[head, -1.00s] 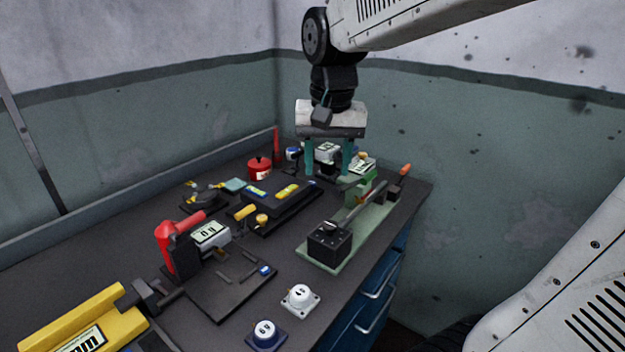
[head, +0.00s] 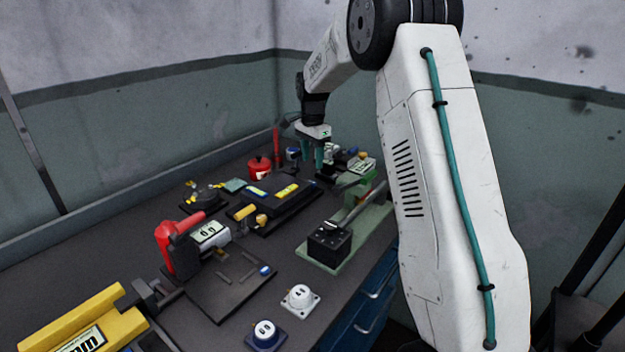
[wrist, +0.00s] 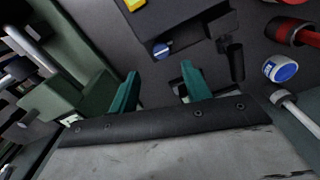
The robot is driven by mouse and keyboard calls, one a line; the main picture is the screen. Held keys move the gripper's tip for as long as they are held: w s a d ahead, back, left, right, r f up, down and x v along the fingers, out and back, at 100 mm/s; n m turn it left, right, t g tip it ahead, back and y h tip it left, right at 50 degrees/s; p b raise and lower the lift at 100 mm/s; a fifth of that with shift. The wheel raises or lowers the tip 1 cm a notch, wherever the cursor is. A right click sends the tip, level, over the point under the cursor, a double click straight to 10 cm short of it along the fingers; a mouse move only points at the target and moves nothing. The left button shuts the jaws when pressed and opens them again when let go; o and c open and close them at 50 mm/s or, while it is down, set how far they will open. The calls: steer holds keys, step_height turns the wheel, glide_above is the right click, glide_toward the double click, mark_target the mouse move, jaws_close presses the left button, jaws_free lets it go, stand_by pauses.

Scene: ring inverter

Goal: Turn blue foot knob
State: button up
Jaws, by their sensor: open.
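A white round knob with dark marks on a blue square foot (head: 265,333) stands at the front of the bench in the head view. A similar white knob on a white foot (head: 300,298) stands just behind it to the right. My gripper (head: 312,168) is at the far end of the bench, well away from both knobs. Its teal fingers are apart with nothing seen between them; they also show in the wrist view (wrist: 160,72). The blue-footed knob does not show in the wrist view. A small blue dial (wrist: 162,50) shows there just beyond the fingertips.
A black device with yellow labels (head: 270,210) lies mid-bench, with a red pot (head: 259,168) behind it. A green-based lever device (head: 345,235) is at the right. A red-handled device (head: 180,245) and a yellow device (head: 75,325) stand at the left. Bench around the knobs is clear.

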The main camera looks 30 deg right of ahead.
mark_target(312, 181)
steer(key=shift+w+d+f, duration=0.15)
steer(key=shift+f, duration=0.2)
step_height(312, 181, down, 7)
steer(key=shift+f, duration=0.2)
steer(key=c, duration=1)
